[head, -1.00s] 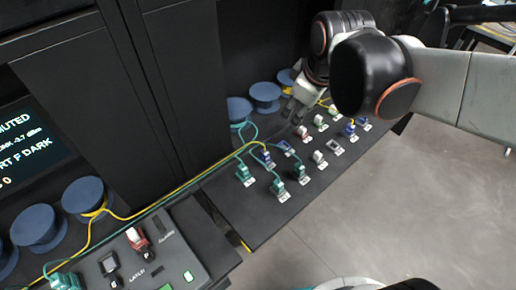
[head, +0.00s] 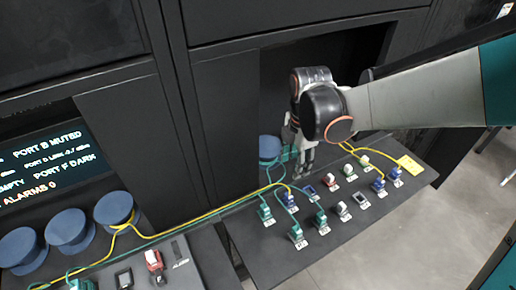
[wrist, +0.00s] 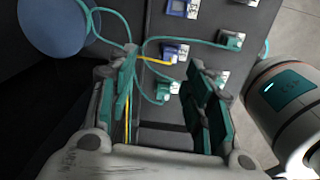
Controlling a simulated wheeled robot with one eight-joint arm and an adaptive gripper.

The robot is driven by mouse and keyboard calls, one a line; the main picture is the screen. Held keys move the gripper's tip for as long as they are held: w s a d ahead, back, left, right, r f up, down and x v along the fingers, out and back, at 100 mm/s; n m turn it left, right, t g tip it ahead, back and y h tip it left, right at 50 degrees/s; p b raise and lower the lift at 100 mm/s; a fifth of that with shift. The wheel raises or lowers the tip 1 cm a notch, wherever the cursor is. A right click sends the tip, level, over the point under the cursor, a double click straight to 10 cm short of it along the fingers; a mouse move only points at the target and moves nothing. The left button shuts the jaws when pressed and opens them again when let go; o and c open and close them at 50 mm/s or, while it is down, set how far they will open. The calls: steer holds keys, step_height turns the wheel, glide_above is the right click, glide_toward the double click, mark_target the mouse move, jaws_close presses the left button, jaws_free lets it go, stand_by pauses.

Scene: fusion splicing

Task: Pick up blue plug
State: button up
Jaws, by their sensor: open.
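Several blue plugs stand on the dark panel. One blue plug (head: 289,199) with a yellow cable is at the left of the panel, among teal plugs. Two more, a blue plug (head: 378,184) and another (head: 395,174), are at the right. In the wrist view a blue plug (wrist: 173,52) with a yellow cable shows beyond the fingertips, and another blue plug (wrist: 178,8) is at the top edge. My gripper (head: 303,162) is above the back edge of the panel. In the wrist view my gripper (wrist: 163,95) is open, its fingers wide apart with no plug held.
Teal plugs (head: 297,235) stand close to the left blue plug; a teal plug (wrist: 231,40) also shows in the wrist view. Teal and yellow cables cross near my left finger. Blue spools (head: 70,230) and a black cabinet line the back. White and red plugs stand mid-panel.

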steer(key=s+a+n, duration=0.1)
steer(key=s, duration=0.2)
steer(key=b, duration=0.2)
glide_above(289, 195)
step_height(289, 195, down, 8)
steer(key=shift+s+a+r, duration=0.1)
steer(key=shift+r, duration=0.05)
steer(key=shift+f+b, duration=1.15)
steer(key=shift+f, duration=1.85)
steer(key=c, duration=1)
